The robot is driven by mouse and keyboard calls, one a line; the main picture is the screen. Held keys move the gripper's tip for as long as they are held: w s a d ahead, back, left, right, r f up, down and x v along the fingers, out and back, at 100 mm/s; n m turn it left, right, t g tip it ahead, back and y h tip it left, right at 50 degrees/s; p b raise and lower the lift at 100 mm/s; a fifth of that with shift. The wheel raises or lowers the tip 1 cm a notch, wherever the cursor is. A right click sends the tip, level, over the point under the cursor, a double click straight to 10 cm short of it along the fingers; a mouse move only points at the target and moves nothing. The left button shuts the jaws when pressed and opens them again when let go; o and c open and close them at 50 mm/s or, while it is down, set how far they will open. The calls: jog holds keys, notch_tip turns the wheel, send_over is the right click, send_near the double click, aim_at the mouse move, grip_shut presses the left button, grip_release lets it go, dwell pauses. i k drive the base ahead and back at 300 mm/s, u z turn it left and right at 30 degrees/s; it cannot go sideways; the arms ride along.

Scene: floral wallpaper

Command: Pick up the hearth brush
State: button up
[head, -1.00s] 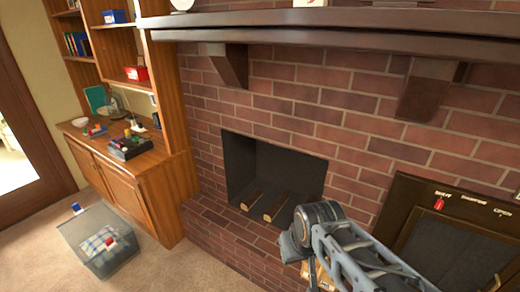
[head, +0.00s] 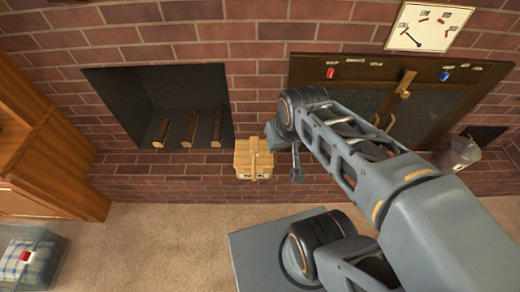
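I cannot make out a hearth brush for certain in the head view. A small light-wood piece with a raised bar or handle across its top (head: 253,158) sits on the brick hearth ledge, right of the firebox opening; I cannot tell what it is. My gripper (head: 296,168) is at the end of my arm, just right of this wooden piece, pointing down. It looks empty, but its fingers are too small and dark to show whether they are open. My arm hides part of the hearth to the right.
The firebox (head: 110,115) holds three logs (head: 189,128). A dark stove front (head: 350,72) with brass handles is behind my arm. A metal bucket (head: 458,154) stands at right. A clear bin (head: 50,262) is at lower left. The carpet (head: 160,235) between is clear.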

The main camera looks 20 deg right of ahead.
aim_at(255, 141)
jog(key=z, duration=0.1)
jog(key=i, duration=0.35)
jog(key=u, duration=1.05)
